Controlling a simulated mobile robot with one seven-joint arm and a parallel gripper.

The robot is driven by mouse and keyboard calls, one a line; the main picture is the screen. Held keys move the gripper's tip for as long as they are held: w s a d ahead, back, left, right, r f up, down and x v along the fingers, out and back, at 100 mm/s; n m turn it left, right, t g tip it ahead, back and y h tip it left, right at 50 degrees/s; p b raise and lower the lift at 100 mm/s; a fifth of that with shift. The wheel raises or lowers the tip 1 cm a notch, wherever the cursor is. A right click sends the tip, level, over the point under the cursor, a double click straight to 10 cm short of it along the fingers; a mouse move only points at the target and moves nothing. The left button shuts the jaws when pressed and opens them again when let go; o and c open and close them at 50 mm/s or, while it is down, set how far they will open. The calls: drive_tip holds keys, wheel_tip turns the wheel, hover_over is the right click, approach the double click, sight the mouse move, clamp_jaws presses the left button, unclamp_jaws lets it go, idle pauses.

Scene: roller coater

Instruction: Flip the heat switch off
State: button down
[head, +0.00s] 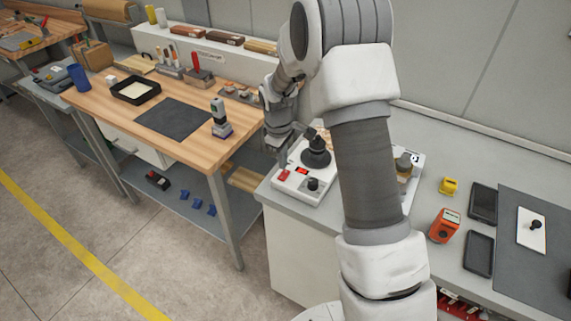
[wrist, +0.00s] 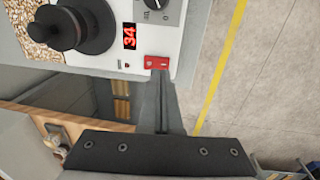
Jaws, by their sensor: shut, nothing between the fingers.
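The white coater unit (head: 297,192) stands on the grey bench, with a red switch (head: 284,175) at its front left corner. The switch also shows in the wrist view (wrist: 157,62), on the panel edge below a red display (wrist: 129,36) reading 34. My gripper (head: 284,161) is shut and empty, above the switch end of the unit. In the wrist view its fingertips (wrist: 160,74) overlap the lower edge of the switch. I cannot tell whether they touch it or which way the switch is set.
A large black round part (wrist: 80,28) stands on the unit, close to the display. A wooden workbench (head: 190,140) lies to the left, holding a stamp-like tool (head: 220,120) and a dark mat. An orange device (head: 444,225) and a yellow block (head: 448,186) stand to the right.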

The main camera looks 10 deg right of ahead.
sight(283, 181)
wheel_tip(283, 181, up, 9)
drive_tip(key=shift+s+a+r+b, duration=0.15)
drive_tip(key=shift+s+a+b, duration=0.2)
drive_tip(key=shift+d, duration=0.25)
